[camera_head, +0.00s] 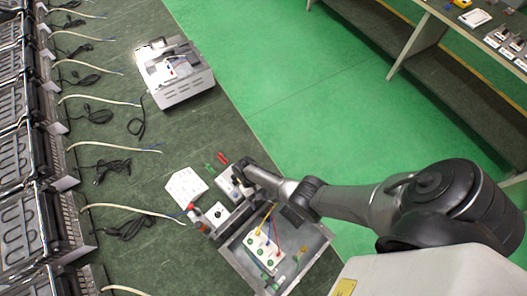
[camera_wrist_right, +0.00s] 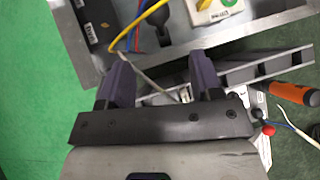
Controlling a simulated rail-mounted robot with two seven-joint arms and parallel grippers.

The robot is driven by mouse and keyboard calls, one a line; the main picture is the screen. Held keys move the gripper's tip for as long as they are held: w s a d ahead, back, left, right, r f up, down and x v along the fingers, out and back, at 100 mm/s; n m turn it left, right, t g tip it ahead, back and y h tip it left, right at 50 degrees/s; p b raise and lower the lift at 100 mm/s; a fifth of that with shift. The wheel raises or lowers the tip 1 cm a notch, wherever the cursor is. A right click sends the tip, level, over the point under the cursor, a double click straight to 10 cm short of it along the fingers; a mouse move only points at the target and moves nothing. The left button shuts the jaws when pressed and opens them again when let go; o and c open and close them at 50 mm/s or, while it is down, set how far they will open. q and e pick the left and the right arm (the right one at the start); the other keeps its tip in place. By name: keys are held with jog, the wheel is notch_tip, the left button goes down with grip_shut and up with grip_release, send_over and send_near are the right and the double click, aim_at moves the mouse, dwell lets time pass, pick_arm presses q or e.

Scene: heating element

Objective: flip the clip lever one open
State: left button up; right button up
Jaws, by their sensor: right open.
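My right gripper (camera_head: 238,182) is low over the back edge of an open grey metal box on the bench. In the right wrist view its two dark purple fingers (camera_wrist_right: 161,70) are spread, with nothing held between them. A thin grey cable and a grey rail pass just beyond the fingertips. A white block with a black knob (camera_head: 217,213) sits at the box's upper left side, left of the gripper. I cannot clearly make out clip lever one; the gripper and wrist hide part of that area. My left gripper is not in view.
The grey box (camera_head: 318,243) holds a white terminal block (camera_head: 262,249) with yellow, red and blue wires. A white sheet (camera_head: 186,187) lies to the left. An orange-handled tool (camera_wrist_right: 290,94) lies nearby. Heaters with cables line the left; a white appliance (camera_head: 183,91) stands farther back.

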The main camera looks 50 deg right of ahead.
jog(key=shift+v, duration=2.55)
